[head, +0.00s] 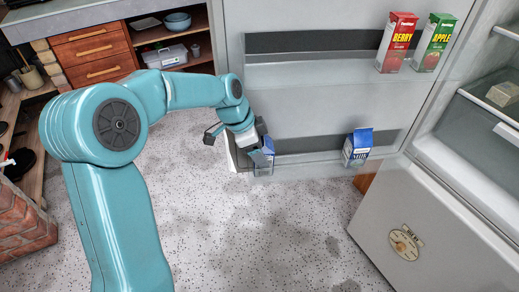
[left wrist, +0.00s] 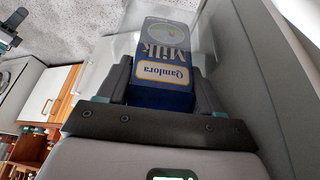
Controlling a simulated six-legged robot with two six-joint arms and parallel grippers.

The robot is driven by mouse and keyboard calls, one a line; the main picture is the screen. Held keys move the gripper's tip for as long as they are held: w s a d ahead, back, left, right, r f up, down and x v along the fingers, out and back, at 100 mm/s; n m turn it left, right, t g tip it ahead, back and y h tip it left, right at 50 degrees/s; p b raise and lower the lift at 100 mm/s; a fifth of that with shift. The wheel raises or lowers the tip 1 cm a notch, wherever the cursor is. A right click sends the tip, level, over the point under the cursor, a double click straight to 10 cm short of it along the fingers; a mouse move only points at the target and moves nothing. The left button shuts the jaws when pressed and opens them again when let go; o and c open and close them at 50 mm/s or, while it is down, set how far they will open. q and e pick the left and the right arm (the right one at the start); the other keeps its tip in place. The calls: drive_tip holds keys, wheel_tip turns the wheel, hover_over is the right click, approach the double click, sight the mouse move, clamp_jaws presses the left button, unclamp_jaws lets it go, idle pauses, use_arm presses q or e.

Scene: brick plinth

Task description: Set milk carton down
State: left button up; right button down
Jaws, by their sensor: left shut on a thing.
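My left gripper (head: 257,148) is at the left end of the fridge door's lower shelf. It is shut on a blue and white milk carton (head: 266,157), mostly hidden by the gripper and clear shelf front in the head view. In the left wrist view, the gripper's dark fingers (left wrist: 160,85) press both sides of the carton (left wrist: 166,55), whose "Milk" label appears upside down. The carton's far end lies at or behind the clear shelf wall (left wrist: 135,18); I cannot tell whether it touches the shelf floor. My right gripper is not in view.
Another blue and white milk carton (head: 358,147) stands farther right on the lower shelf, with room between. Red berry (head: 397,42) and green apple (head: 434,42) cartons stand on the upper shelf. A drawer cabinet (head: 92,52) is at the back left.

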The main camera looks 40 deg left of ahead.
use_arm(q)
drive_tip(key=shift+w+a+f, duration=0.1)
drive_tip(key=shift+f, duration=0.3)
drive_tip(key=shift+r, duration=0.1)
drive_tip(key=shift+f, duration=0.2)
drive_tip(key=o, duration=1)
drive_tip(key=shift+r, duration=0.3)
drive_tip(key=p+v, duration=0.2)
drive_tip(key=v, duration=0.9)
drive_tip(key=shift+s+r, duration=0.2)
drive_tip(key=shift+r, duration=0.1)
